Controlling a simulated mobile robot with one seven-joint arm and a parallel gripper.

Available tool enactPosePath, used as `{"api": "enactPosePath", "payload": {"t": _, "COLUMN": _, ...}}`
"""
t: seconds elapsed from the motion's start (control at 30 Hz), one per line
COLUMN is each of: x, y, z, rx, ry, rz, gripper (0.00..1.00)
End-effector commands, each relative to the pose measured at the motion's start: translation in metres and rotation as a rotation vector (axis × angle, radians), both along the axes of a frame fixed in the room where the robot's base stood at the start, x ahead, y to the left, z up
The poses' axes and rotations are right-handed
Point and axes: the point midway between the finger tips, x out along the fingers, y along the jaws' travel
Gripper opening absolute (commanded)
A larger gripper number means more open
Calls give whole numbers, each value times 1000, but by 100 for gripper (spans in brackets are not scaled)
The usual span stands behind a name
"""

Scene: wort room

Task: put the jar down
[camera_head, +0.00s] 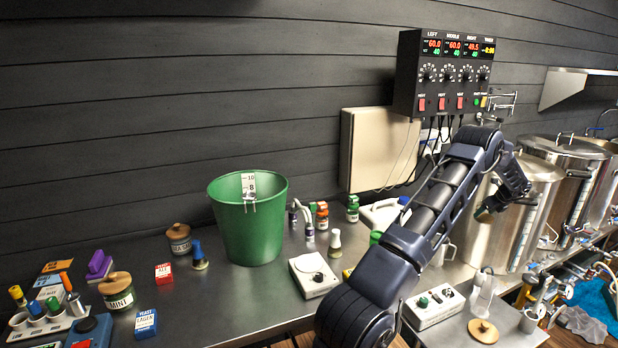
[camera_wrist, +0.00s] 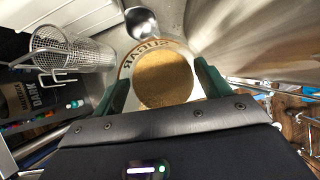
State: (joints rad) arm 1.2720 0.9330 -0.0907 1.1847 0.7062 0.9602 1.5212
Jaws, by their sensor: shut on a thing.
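Most of the jar is hidden there. I cannot tell whether its base touches anything.
Steel kettles (camera_head: 568,160) stand at the right. A wire mesh basket (camera_wrist: 75,55) and a rounded metal piece (camera_wrist: 142,22) lie near the jar in the wrist view.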

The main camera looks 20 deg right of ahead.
Motion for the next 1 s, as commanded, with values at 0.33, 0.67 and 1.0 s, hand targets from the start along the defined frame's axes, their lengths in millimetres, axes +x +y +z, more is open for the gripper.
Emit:
{"api": "enactPosePath", "payload": {"t": 0.33, "x": 61, "y": 104, "z": 102, "rx": -4, "ry": 0, "rz": 480, "gripper": 40}}
{"api": "enactPosePath", "payload": {"t": 0.67, "x": 86, "y": 210, "z": 190, "rx": -2, "ry": 0, "rz": 908, "gripper": 40}}
{"api": "enactPosePath", "payload": {"t": 1.0, "x": 86, "y": 292, "z": 253, "rx": -2, "ry": 0, "rz": 1218, "gripper": 40}}
